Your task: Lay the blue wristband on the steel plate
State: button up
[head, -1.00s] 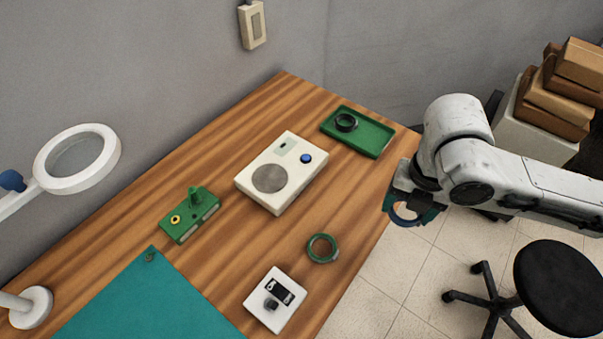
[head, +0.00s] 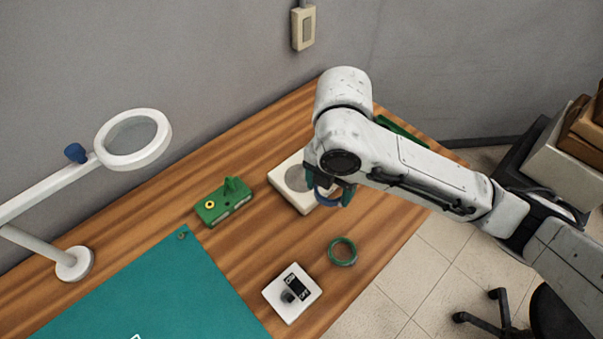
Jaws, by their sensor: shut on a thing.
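My gripper (head: 330,190) is shut on the blue wristband (head: 327,200), a dark blue ring hanging at its fingertips. The steel plate (head: 296,178) is the round grey disc on top of the cream box (head: 290,199). My gripper and arm hide the right part of the box and may cover the plate's right edge. In the picture the wristband shows just right of and below the plate, over the box's near right side. Its height above the box is hard to tell.
A green ring (head: 342,251) and a white square device with a knob (head: 291,294) lie nearer. A green fixture (head: 223,203) stands left of the box, beyond the teal mat (head: 150,300). My arm mostly hides a green tray (head: 400,131). A magnifier lamp (head: 133,140) stands at left.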

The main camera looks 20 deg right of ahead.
jog(key=b, duration=0.2)
send_near(301, 179)
jog(key=s+r, duration=0.2)
jog(key=s, duration=0.3)
jog(key=w+f+b, duration=0.1)
jog(key=f+b, duration=0.1)
jog(key=w+f+b, duration=0.1)
jog(key=w+f, duration=0.1)
jog(key=shift+w+a+f+b, duration=0.1)
jog(key=shift+w+a+b, duration=0.05)
jog(key=shift+w+b, duration=0.15)
jog(key=shift+w+f, duration=0.35)
jog(key=shift+w, duration=0.1)
jog(key=shift+w+f+b, duration=0.3)
jog(key=shift+f, duration=0.3)
jog(key=shift+f+p, duration=0.3)
jog(key=shift+f, duration=0.9)
jog(key=shift+f, duration=0.15)
jog(key=o, duration=1)
